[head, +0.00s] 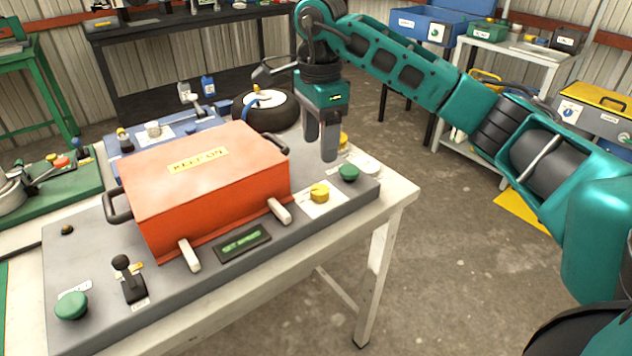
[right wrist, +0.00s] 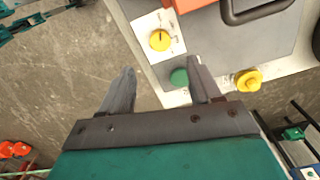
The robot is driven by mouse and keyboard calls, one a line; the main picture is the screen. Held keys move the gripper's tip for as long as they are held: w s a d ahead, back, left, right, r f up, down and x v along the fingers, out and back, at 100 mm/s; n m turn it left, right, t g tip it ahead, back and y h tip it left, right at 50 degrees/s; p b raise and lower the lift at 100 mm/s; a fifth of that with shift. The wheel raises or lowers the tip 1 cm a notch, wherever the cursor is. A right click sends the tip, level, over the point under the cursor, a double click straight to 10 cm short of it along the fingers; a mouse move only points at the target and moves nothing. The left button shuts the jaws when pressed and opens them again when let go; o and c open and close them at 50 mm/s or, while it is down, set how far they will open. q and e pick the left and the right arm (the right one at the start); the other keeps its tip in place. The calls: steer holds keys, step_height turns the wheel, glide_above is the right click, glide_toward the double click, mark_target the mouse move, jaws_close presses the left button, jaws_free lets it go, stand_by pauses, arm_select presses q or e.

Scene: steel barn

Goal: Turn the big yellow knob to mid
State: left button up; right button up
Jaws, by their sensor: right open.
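A yellow knob (head: 320,192) sits on a white marked plate at the right end of the grey panel (head: 225,270). In the right wrist view the knob (right wrist: 160,40) shows from above, with a dark pointer line; I cannot read the marks around it. My right gripper (head: 320,152) points down above the panel's right end, behind the knob in the head view. Its fingers are apart and empty in the right wrist view (right wrist: 163,68). They do not touch the knob. My left gripper is not in view.
A green button (head: 348,173) sits beside the knob. A second yellow control (head: 343,139) is partly hidden behind my right gripper; it also shows in the right wrist view (right wrist: 247,80). A red "KEEP ON" cover (head: 205,185) with black handles stands left of the knob.

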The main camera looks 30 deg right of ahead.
mark_target(319, 189)
step_height(319, 189, down, 10)
steer(key=shift+f+b, duration=0.1)
steer(key=shift+b, duration=0.25)
steer(key=c, duration=1)
